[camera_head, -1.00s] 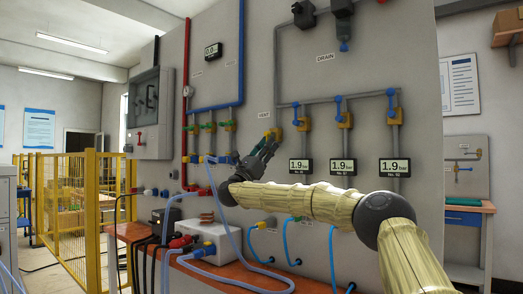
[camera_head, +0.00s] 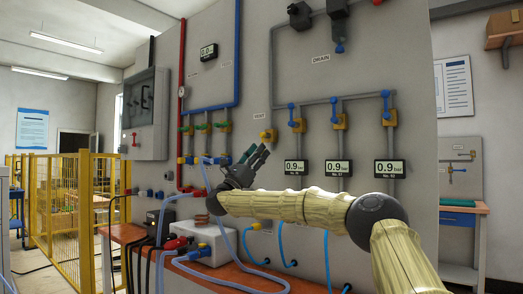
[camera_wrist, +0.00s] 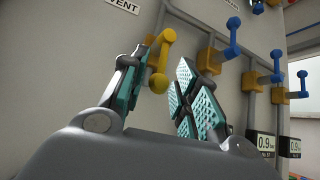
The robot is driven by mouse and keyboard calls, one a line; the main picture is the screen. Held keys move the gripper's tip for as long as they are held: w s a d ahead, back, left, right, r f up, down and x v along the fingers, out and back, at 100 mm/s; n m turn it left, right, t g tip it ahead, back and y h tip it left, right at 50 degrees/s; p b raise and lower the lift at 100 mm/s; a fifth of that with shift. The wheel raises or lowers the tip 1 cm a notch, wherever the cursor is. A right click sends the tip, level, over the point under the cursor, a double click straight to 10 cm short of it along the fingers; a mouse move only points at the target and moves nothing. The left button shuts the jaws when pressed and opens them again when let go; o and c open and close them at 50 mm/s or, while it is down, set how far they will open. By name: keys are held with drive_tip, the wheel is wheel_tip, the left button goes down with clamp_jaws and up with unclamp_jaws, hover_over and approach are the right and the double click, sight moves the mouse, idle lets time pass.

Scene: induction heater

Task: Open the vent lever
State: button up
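The vent lever (camera_head: 269,134) is a small yellow handle on a grey pipe, just below the VENT label on the wall panel. In the wrist view the yellow vent lever (camera_wrist: 160,62) has a rounded knob at each end and shows in the gap beyond my fingers, beside the left one. My gripper (camera_head: 257,154) is just below and left of the lever in the head view. Its dark fingers with teal pads are apart in the wrist view (camera_wrist: 163,72), with nothing held. I cannot tell whether the left finger touches the lever.
Several blue-handled valves (camera_head: 335,112) stand right of the vent, above displays (camera_head: 341,168) reading 0.9 bar. A red-brown bench (camera_head: 240,272) with hoses and a white box (camera_head: 208,245) runs below the panel. A yellow fence (camera_head: 62,200) stands at the left.

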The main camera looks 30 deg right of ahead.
drive_tip(key=v, duration=0.9)
